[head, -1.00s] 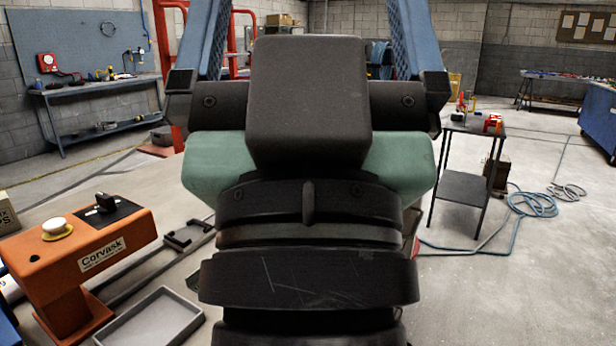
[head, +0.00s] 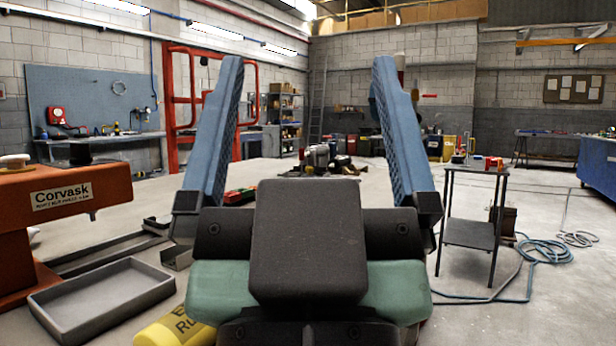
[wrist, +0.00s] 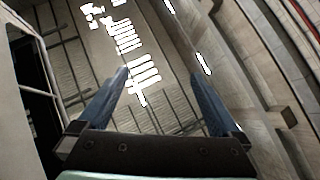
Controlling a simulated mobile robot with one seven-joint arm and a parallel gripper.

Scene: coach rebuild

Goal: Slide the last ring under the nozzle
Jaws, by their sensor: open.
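My gripper (head: 308,62) stands upright in the middle of the head view. Its two blue fingers are wide apart, with nothing between them. In the wrist view its fingers (wrist: 160,77) point up towards the ceiling lights and bare walls, also with nothing between them. I cannot make out a ring or a nozzle for certain in either view. An orange Corvask machine (head: 92,186) stands at the far left of the head view, cut off by the edge. It has a cream knob (head: 15,160) on top. My gripper is apart from it, to its right.
A grey tray (head: 98,308) lies left of my arm. A yellow cylinder (head: 178,328) lies at the bottom, partly hidden. A small black table (head: 470,234) with items on top stands at the right, with a blue hose (head: 545,250) beside it. The floor at the lower right is mostly clear.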

